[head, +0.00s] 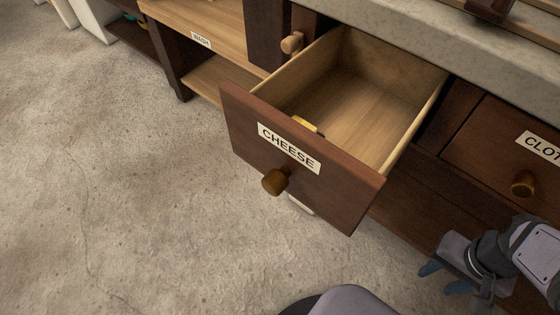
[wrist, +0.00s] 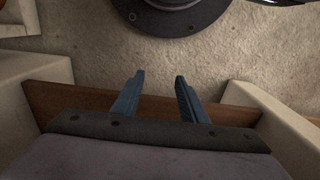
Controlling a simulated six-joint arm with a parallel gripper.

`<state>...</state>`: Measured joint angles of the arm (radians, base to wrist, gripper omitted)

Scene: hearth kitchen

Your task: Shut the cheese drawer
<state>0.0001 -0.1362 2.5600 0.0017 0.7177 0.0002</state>
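The cheese drawer (head: 340,196) is pulled well out from under the counter in the head view. Its dark wooden front has a CHEESE label and a round brown knob (head: 275,181). Inside, a small yellow thing (head: 305,124) lies against the front panel, partly hidden by it; the rest of the visible floor is bare. My gripper (head: 444,279) is at the lower right, apart from the drawer and to the right of its front. Its blue fingers stand apart with nothing between them, as the wrist view also shows (wrist: 158,78).
The clothes-side drawer with a cut-off CLOT label (head: 541,146) is shut at the right. A stone counter (head: 420,40) runs above. Open shelves with a WASH label (head: 201,40) stand at the left. The concrete floor (head: 130,190) before the drawer is clear.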

